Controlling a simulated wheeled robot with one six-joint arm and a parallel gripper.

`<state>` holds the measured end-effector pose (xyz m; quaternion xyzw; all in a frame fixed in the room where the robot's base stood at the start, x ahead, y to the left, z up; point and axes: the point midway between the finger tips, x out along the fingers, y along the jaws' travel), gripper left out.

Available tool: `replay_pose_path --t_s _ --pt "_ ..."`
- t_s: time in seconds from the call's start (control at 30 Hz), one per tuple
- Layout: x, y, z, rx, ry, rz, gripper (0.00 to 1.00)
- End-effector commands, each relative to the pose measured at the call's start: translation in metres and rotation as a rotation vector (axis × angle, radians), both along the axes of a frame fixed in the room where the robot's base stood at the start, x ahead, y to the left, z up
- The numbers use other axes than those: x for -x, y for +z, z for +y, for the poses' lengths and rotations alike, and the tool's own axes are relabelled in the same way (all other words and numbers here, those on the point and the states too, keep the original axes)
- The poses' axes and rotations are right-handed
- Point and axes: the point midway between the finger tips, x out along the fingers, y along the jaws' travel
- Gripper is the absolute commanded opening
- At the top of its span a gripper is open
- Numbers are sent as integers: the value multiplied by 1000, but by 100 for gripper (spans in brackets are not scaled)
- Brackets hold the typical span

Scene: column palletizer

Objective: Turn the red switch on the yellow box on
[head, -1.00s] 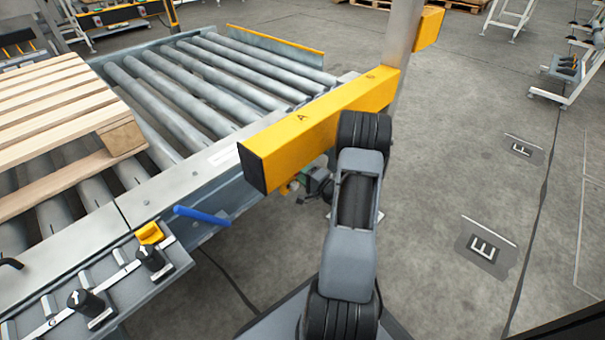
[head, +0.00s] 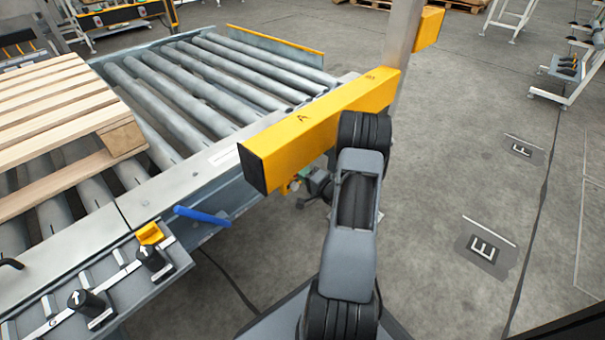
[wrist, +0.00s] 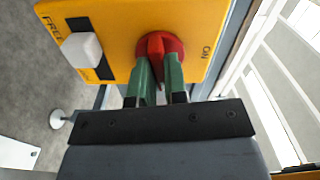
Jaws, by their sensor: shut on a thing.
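The yellow box (wrist: 118,22) fills the top of the wrist view. Its round red switch (wrist: 174,46) has a raised grip, and the word ON is printed to its right. My gripper (wrist: 159,72) has green fingers, shut on the red switch's grip from either side. The fingers hide the lower part of the switch. In the head view my gripper is mostly hidden behind my arm and the yellow beam, and the switch cannot be made out there.
A white square knob (wrist: 82,50) sits on the box's left part, by the word FREE. In the head view a yellow beam (head: 300,140) lies close to my arm. A roller conveyor (head: 200,85) carries a wooden pallet (head: 60,100) at left.

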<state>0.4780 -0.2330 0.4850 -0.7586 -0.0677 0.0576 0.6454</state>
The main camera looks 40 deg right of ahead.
Motion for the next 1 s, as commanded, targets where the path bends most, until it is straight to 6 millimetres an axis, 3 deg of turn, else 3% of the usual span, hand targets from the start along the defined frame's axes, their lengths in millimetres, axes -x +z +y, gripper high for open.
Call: replay_pose_path --t_s 1.0 --pt "0 -2 0 943 1 -169 0"
